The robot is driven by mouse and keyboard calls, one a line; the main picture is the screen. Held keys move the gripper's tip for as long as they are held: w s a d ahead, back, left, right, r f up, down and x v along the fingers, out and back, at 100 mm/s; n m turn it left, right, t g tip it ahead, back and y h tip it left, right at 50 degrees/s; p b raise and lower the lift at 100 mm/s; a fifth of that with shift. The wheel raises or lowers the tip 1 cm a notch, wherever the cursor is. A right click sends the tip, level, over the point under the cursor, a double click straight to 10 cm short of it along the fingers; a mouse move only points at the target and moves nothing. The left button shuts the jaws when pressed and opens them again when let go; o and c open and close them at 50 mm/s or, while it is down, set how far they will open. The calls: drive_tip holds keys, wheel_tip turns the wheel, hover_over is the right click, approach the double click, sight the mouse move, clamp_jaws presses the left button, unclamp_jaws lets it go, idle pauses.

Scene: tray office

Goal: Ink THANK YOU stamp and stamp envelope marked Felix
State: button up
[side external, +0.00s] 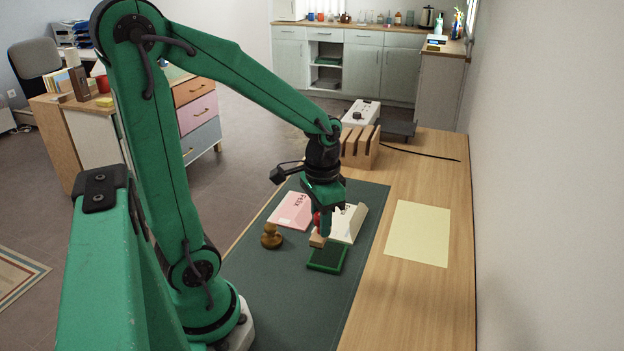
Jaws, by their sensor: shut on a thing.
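My gripper (325,230) points down over the mat and is shut on a stamp with a light wooden block (317,240) and a red part showing beside the fingers. Its face and wording are hidden. The block is at the far edge of a green ink pad (327,264); I cannot tell whether they touch. A pink envelope marked Felix (288,211) lies flat on the mat, beyond and left of my gripper. A cream envelope (350,220) lies right behind my gripper, partly hidden by it. A second, brown wooden stamp (271,237) stands left of the pad.
The dark green mat (290,290) is bare at the front. A yellow sheet (418,233) lies on the wooden table to the right. A slotted wooden rack (360,150) and a white device (361,112) stand at the far end, with a black cable (420,154) running right.

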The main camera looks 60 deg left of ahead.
drive_tip(key=shift+o, duration=0.6)
drive_tip(key=shift+o, duration=1.1)
drive_tip(key=shift+c, duration=0.8)
drive_tip(key=w+a+f, duration=0.2)
drive_tip(key=w+a, duration=0.2)
drive_tip(key=shift+f, duration=0.25)
drive_tip(key=shift+f, duration=0.15)
drive_tip(key=shift+f, duration=2.8)
drive_tip(key=shift+f, duration=0.6)
